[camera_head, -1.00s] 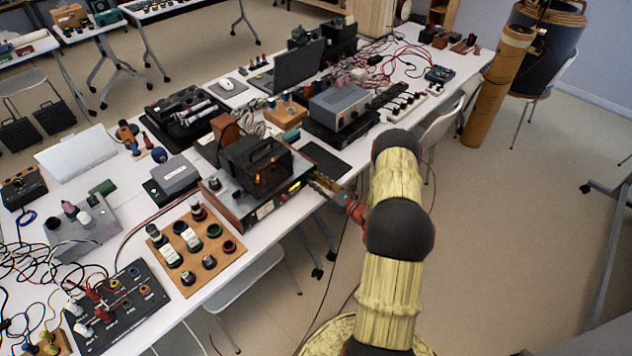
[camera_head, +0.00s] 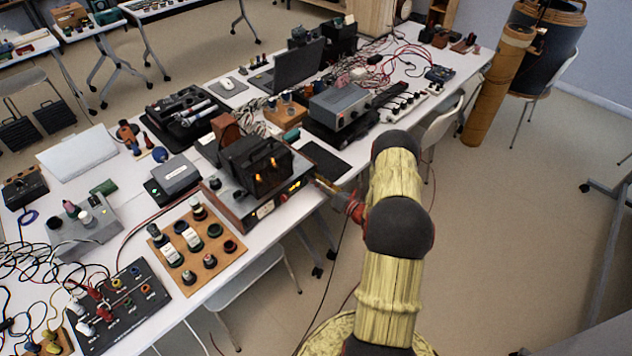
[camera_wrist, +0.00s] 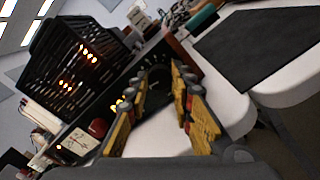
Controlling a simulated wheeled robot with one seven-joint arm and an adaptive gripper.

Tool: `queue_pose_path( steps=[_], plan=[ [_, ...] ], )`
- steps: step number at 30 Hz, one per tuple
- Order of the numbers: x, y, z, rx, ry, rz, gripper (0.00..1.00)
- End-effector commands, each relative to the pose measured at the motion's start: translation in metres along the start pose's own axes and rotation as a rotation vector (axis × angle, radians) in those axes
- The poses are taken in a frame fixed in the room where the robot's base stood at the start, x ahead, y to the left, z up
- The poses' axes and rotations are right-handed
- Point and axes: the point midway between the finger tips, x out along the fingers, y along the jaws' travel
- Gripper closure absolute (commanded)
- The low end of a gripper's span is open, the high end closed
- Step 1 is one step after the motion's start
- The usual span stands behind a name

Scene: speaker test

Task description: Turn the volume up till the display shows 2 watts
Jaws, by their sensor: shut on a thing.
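The amplifier (camera_head: 238,211) stands at the table's front edge, with a black cage (camera_head: 257,165) over glowing orange tubes. Its small display (camera_head: 294,186) glows yellow-orange on the front panel, but the figures are too small to read. In the wrist view, a dark round volume knob (camera_wrist: 157,92) sits between my fingers. My gripper (camera_wrist: 166,80) is shut on this knob, its yellow fingers on either side. In the head view my gripper (camera_head: 322,185) is at the right end of the front panel. In the wrist view the left finger partly hides the display (camera_wrist: 121,103).
A dark flat mat (camera_head: 326,160) lies right of the amplifier. A wooden board with knobs (camera_head: 197,247) and a grey box (camera_head: 175,175) stand to its left. A grey instrument (camera_head: 340,104) stands behind. The floor right of the table is open.

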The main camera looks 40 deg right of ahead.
Motion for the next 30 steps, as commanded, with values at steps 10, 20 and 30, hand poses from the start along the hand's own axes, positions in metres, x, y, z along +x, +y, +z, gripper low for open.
queue_pose_path(
  steps=[10, 20, 30],
  plan=[
    [-0.0001, -0.0007, 0.0009, 0.000, -0.002, -0.001, 0.76],
    [0.0000, -0.0003, 0.0004, 0.000, -0.001, -0.001, 0.58],
    [-0.0033, -0.0006, 0.0005, 0.000, -0.001, -0.001, 0.58]
  ],
)
